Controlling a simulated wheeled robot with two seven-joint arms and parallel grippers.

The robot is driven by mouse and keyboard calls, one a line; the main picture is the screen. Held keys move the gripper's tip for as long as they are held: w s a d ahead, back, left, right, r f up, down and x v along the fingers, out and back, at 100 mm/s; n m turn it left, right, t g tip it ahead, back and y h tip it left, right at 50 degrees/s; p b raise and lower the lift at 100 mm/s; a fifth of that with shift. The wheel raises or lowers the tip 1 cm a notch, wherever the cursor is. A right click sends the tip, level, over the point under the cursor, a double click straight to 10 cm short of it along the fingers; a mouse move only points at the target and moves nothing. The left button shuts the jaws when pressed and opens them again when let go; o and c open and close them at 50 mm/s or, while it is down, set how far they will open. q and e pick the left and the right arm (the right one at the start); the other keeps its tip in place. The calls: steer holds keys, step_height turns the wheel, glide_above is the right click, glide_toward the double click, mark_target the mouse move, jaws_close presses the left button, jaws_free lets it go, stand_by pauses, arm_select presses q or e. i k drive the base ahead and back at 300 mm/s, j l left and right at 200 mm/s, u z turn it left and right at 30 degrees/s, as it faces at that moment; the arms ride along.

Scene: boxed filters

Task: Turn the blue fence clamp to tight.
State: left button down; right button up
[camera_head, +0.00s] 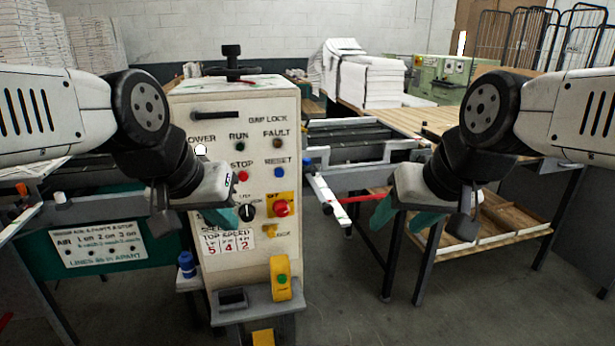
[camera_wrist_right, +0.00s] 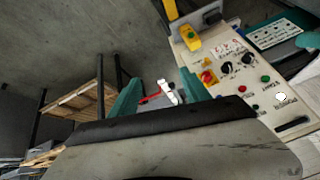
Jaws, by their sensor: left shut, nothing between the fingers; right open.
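A small blue knob (camera_head: 307,161) sits at the back end of a white fence bar (camera_head: 322,188) with a red strip, right of the control cabinet. In the right wrist view the white and red bar (camera_wrist_right: 166,90) shows beyond the open fingers (camera_wrist_right: 158,90). My left gripper (camera_head: 232,214) is shut and empty in front of the cabinet.
The control cabinet (camera_head: 245,120) carries several buttons and switches, with a yellow box (camera_head: 281,279) low on its front. A blue-capped item (camera_head: 187,264) stands at its left. A wooden-topped table (camera_head: 440,121) stands right. The floor (camera_head: 350,300) in front is clear.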

mark_target(306, 161)
steer(key=i+l+u, duration=0.25)
steer(key=i+l, duration=0.25)
steer(key=i+l+u, duration=0.25)
steer(key=i+l, duration=0.2)
steer(key=l, duration=0.15)
